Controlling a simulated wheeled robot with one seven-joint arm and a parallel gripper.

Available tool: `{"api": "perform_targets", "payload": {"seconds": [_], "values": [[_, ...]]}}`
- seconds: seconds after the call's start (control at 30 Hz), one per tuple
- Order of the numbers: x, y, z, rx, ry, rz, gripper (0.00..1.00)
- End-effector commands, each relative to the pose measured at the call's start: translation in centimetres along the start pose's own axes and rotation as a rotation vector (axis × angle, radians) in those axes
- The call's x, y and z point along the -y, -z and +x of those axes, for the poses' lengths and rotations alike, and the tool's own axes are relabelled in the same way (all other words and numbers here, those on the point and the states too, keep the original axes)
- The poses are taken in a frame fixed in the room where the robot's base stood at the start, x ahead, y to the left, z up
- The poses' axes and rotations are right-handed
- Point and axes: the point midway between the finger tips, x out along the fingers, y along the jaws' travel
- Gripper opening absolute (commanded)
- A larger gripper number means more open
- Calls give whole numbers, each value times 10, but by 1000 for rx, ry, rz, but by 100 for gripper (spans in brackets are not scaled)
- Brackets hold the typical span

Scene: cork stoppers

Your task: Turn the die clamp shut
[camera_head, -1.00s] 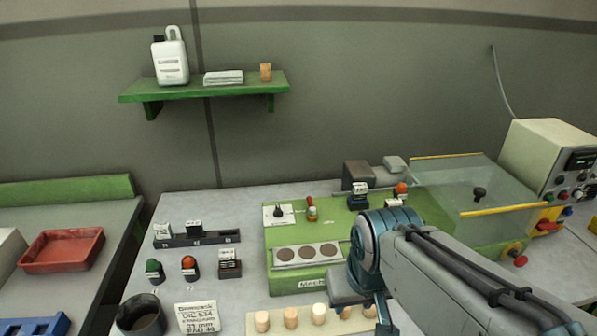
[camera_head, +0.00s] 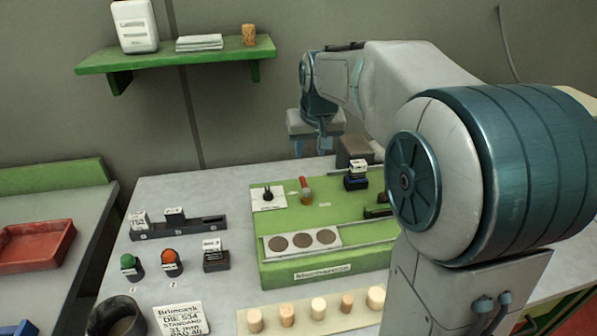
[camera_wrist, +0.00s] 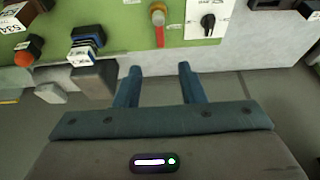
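The green machine (camera_head: 335,245) stands on the grey bench, and its top edge shows in the wrist view. A lever with a red grip (camera_head: 305,186) stands on its top; the wrist view shows it as a red and yellow lever (camera_wrist: 158,24) pointing toward the gripper. Left of it in the head view is a black knob (camera_head: 268,193) on a white plate; it also shows in the wrist view (camera_wrist: 207,22). I cannot tell which one is the die clamp. My gripper (camera_wrist: 158,68) is open and empty, its fingers apart and short of the lever, touching nothing.
A dark blue die block (camera_head: 356,178) stands on the machine right of the lever. A grey block (camera_head: 353,150) is behind it. Corks (camera_head: 318,307) stand in a row in front. The green shelf (camera_head: 175,62) hangs on the wall at the upper left.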

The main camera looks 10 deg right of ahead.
Motion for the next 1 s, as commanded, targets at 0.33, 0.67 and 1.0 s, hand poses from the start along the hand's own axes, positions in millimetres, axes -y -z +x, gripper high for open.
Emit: {"api": "perform_targets", "payload": {"seconds": [0.33, 0.67, 1.0], "values": [[0, 10, 37, -1, -1, 0, 36], [0, 11, 106, -2, -2, 0, 36], [0, 11, 141, -6, -1, 0, 36]]}}
